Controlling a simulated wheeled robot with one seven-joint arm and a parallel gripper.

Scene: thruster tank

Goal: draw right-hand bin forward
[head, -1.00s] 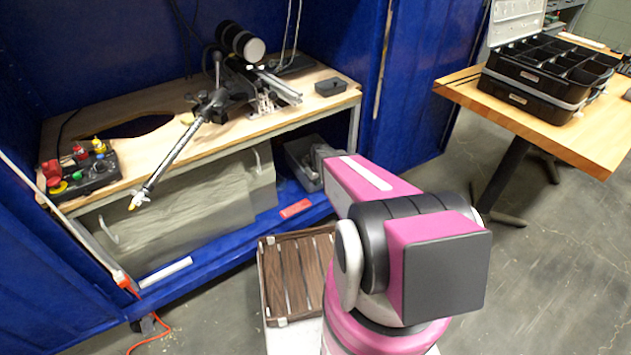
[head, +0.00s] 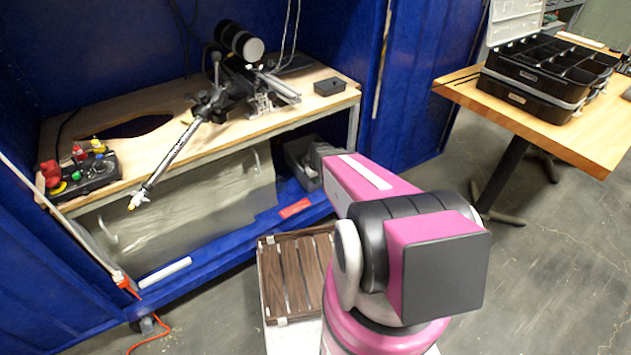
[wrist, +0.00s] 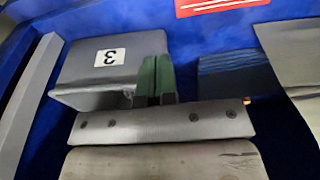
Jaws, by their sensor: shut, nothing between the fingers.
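The right-hand bin is a grey bin (head: 298,158) on the lower shelf under the bench, partly covered by my arm in the head view. In the wrist view the grey bin (wrist: 85,70) carries a white label with an upside-down 3. My gripper (wrist: 154,68) shows there with its green fingers shut together and nothing between them. The fingers overlap the bin's right edge in that view; I cannot tell whether they touch it. In the head view the fingers are hidden behind my pink forearm.
A large pale container (head: 190,195) fills the shelf to the left. A red label (head: 295,208) lies on the blue shelf edge. The bench top (head: 150,150) is above. A brown slatted tray (head: 292,275) is in front. A wooden table (head: 540,125) stands right.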

